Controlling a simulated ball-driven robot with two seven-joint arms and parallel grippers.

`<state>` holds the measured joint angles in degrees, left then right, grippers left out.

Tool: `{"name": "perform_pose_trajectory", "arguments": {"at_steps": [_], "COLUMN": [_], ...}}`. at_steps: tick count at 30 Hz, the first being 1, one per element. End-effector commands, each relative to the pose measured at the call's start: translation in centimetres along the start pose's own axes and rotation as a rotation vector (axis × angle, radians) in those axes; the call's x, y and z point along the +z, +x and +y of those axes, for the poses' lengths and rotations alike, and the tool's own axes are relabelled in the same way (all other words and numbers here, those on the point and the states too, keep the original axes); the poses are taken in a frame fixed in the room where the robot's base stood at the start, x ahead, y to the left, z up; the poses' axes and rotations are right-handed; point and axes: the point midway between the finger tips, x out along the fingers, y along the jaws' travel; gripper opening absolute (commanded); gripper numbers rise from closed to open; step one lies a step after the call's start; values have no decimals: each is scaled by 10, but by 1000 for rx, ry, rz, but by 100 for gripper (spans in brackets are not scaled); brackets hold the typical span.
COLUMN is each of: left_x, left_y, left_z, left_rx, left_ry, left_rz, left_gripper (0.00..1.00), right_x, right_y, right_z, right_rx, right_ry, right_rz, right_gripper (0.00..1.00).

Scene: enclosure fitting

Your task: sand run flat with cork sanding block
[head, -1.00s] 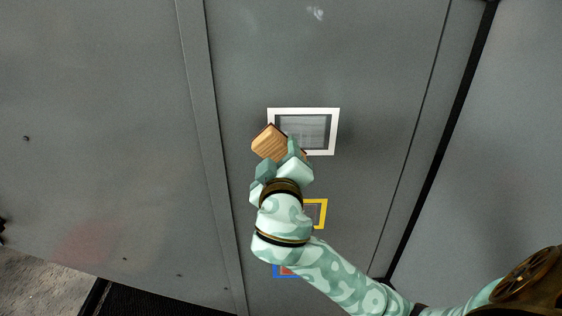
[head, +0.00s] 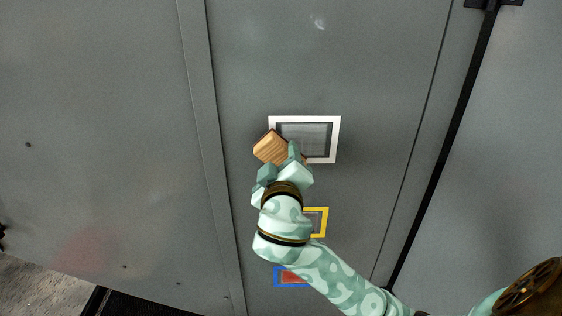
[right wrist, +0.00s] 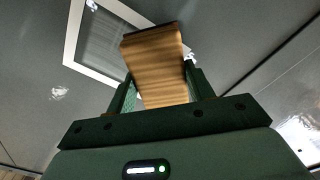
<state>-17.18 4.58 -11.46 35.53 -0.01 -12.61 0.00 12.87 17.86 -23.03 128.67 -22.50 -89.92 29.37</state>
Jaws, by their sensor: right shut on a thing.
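The cork sanding block (head: 269,147) is a tan-brown block held in my right gripper (head: 281,164). In the right wrist view the block (right wrist: 156,62) sits between the two green fingers of the gripper (right wrist: 158,88), which is shut on it. The block is at the lower left corner of a white-framed grey panel (head: 303,135) on the grey enclosure face, overlapping the frame in the picture. In the right wrist view the frame (right wrist: 72,42) lies behind and left of the block. I cannot tell whether the block touches the surface. My left gripper is not in view.
Below the white frame is a yellow frame (head: 322,222), partly behind my arm. Lower still is a blue-bordered red patch (head: 287,277), also partly covered. A raised vertical seam (head: 205,150) runs to the left. The face above the white frame is clear.

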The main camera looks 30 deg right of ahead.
Motion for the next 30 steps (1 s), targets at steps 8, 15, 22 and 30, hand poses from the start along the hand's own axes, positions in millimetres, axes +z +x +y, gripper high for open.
{"name": "perform_pose_trajectory", "arguments": {"at_steps": [8, 15, 22, 30], "left_x": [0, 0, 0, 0], "left_y": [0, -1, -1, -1], "left_z": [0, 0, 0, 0], "left_rx": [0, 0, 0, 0], "left_ry": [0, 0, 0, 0], "left_rz": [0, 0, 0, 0], "left_gripper": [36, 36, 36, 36], "right_x": [0, 0, 0, 0], "right_y": [6, 11, 15, 21], "right_z": [0, 0, 0, 0], "right_rx": [1, 1, 0, 1], "right_ry": [0, 0, -1, 1], "right_rz": [0, 0, 0, 0], "right_gripper": [28, 28, 28, 28]}}
